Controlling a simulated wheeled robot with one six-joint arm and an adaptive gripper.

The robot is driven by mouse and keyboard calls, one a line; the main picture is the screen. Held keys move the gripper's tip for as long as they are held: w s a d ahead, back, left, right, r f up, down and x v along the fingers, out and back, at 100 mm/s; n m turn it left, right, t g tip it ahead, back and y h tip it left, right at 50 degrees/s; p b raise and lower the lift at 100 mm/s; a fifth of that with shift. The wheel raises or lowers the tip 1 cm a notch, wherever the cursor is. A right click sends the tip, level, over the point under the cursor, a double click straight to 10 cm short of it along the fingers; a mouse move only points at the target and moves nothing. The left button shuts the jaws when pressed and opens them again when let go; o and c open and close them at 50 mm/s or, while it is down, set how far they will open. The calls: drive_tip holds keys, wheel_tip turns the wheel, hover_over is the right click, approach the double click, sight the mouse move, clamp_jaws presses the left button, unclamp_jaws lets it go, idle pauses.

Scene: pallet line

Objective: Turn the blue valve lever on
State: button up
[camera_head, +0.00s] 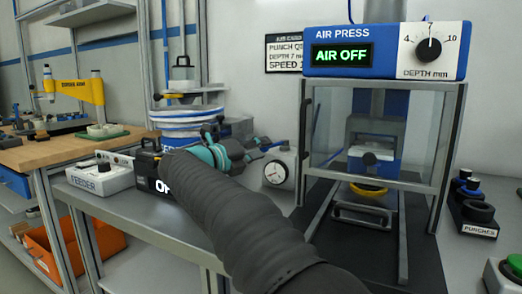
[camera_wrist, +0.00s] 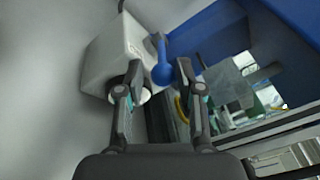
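The blue valve lever (camera_wrist: 162,68) sits on the side of a white box (camera_wrist: 112,55) in the wrist view. In the head view a small bit of blue (camera_head: 272,146) shows by the fingertips, above the white gauge box (camera_head: 287,160). My gripper (camera_wrist: 158,78) is open, with one finger on each side of the lever's rounded end. I cannot tell whether either finger touches it. In the head view my gripper (camera_head: 256,150) is seen from behind, partly hidden by my arm. The press display (camera_head: 342,54) reads AIR OFF.
The press frame with clear panels (camera_head: 428,120) stands just right of the gauge box. A feeder box (camera_head: 100,178) and a dark box are at left on the grey bench (camera_head: 140,207). Punches (camera_head: 475,205) stand at the right. A yellow ring (camera_head: 368,190) lies inside the press.

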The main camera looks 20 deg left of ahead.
drive_tip(key=v, duration=1.1)
drive_tip(key=shift+s, duration=0.25)
drive_tip(key=shift+a+f, duration=0.1)
drive_tip(key=shift+f, duration=0.15)
drive_tip(key=c, duration=0.5)
drive_tip(key=d+f+b, duration=0.1)
drive_tip(key=b, duration=0.3)
drive_tip(key=d+f+b, duration=0.1)
drive_tip(key=d+b, duration=0.1)
drive_tip(key=b, duration=0.1)
drive_tip(key=shift+s+f+b, duration=0.3)
drive_tip(key=shift+b, duration=0.1)
clamp_jaws()
drive_tip(key=b, duration=0.1)
drive_tip(key=d+n+b, duration=0.1)
drive_tip(key=shift+s+d+r+t+y+b, duration=0.1)
drive_tip(key=shift+s+r+t+y+b, duration=0.1)
drive_tip(key=shift+t+y+b, duration=0.1)
drive_tip(key=w+d+r+n, duration=0.2)
drive_tip(key=w+n, duration=0.2)
drive_tip(key=w, duration=0.5)
drive_tip(key=shift+w+d+n+t+y, duration=0.3)
drive_tip(key=shift+d+y, duration=0.1)
